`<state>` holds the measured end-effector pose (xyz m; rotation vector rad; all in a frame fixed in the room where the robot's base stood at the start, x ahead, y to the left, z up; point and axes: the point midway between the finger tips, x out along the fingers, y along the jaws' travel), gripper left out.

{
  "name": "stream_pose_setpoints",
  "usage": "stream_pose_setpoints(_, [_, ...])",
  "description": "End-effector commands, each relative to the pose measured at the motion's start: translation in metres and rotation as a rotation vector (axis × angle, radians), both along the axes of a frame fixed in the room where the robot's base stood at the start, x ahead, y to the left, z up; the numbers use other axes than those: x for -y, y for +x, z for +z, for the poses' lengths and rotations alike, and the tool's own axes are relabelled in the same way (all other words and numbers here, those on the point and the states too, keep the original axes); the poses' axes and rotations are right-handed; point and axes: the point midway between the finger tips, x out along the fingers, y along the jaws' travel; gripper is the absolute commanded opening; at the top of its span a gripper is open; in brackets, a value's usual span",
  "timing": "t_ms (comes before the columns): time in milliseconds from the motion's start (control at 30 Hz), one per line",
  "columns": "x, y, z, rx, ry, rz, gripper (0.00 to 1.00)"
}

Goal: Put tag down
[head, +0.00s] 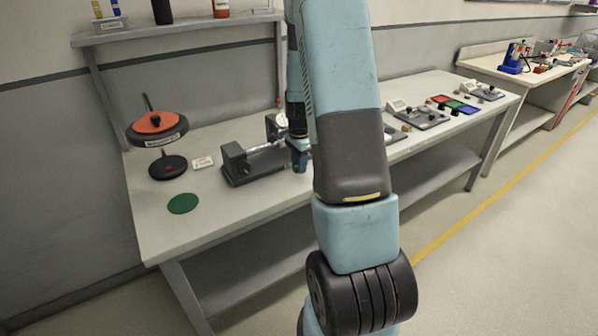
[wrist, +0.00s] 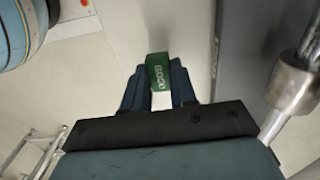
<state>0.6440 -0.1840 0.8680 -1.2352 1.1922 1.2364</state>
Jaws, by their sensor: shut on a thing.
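A small green tag (wrist: 159,73) with white lettering that seems to read "GOOD" is between the fingertips of my gripper (wrist: 158,82) in the wrist view. My gripper is shut on it. In the head view my gripper (head: 299,163) points down at the bench, beside the right part of a grey bench fixture (head: 255,163); the tag cannot be made out there. A flat green disc (head: 184,203) lies bare on the bench near its front left.
The grey fixture is close on the right in the wrist view (wrist: 234,55), with a metal rod (wrist: 305,65). A black round base (head: 168,167), an orange-and-black round piece (head: 157,125) and a white card (head: 203,162) stand left. Bench space around the green disc is clear.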

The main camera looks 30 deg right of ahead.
Motion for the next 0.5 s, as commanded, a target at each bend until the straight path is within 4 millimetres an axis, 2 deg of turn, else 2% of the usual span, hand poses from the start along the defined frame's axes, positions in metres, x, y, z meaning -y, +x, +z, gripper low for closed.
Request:
stream_pose_setpoints(300, [0.000, 0.003, -0.034, -0.002, 0.001, -0.001, 0.00])
stream_pose_setpoints(500, [0.000, 0.004, -0.035, 0.001, 0.000, 0.000, 0.00])
